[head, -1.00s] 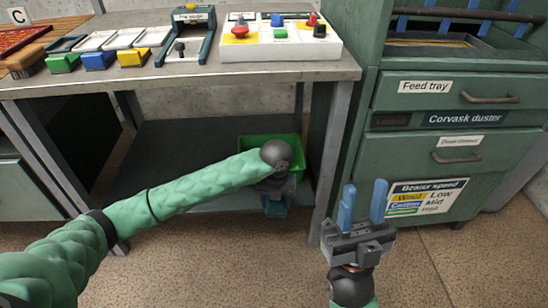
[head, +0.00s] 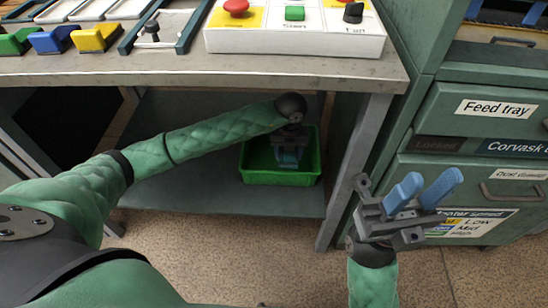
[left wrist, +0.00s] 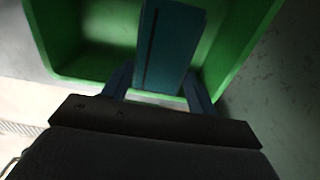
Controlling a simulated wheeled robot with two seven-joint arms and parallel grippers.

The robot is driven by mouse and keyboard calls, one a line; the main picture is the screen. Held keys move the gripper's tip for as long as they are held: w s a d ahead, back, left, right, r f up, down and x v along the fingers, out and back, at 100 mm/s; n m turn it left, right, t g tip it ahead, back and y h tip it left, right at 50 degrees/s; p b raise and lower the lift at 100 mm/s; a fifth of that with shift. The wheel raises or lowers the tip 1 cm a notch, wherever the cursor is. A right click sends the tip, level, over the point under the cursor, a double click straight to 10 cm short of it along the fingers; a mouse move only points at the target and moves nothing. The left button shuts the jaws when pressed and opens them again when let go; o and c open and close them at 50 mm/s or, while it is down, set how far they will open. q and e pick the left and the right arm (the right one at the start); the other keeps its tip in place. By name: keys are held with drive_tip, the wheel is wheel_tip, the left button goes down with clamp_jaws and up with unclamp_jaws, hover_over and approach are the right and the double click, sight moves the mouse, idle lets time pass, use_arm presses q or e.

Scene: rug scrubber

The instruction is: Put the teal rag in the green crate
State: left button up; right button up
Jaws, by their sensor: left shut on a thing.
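The green crate (head: 260,178) stands on the shelf under the workbench, and it fills the upper part of the left wrist view (left wrist: 75,62). My left gripper (head: 289,160) is over the crate's opening. In the left wrist view it is shut on the teal rag (left wrist: 170,45), which shows as a flat folded piece sticking out past the fingers over the crate's inside. In the head view the rag is mostly hidden by the gripper. My right gripper (head: 424,186) is open and empty, right of the workbench leg, in front of the green cabinet.
The workbench top (head: 180,68) overhangs the shelf, close above my left arm. A control panel (head: 295,30) with buttons stands on it. The bench leg (head: 355,170) is right of the crate. The grey shelf (head: 190,190) left of the crate is clear.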

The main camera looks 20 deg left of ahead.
use_arm(q)
drive_tip(key=a+f, duration=0.1)
drive_tip(key=a, duration=0.1)
drive_tip(key=w+a+f+b, duration=0.1)
drive_tip(key=a, duration=0.1)
drive_tip(key=w+a+f, duration=0.1)
drive_tip(key=a+f, duration=0.1)
drive_tip(key=shift+w+a+f+b, duration=0.1)
drive_tip(key=shift+w+a+b, duration=0.05)
drive_tip(key=shift+a+b, duration=0.15)
drive_tip(key=shift+f+b, duration=0.65)
drive_tip(key=shift+f, duration=1.3)
drive_tip(key=shift+f, duration=0.1)
drive_tip(key=o, duration=1)
drive_tip(key=shift+c, duration=0.2)
wheel_tip(320, 180, up, 12)
drive_tip(key=p, duration=0.3)
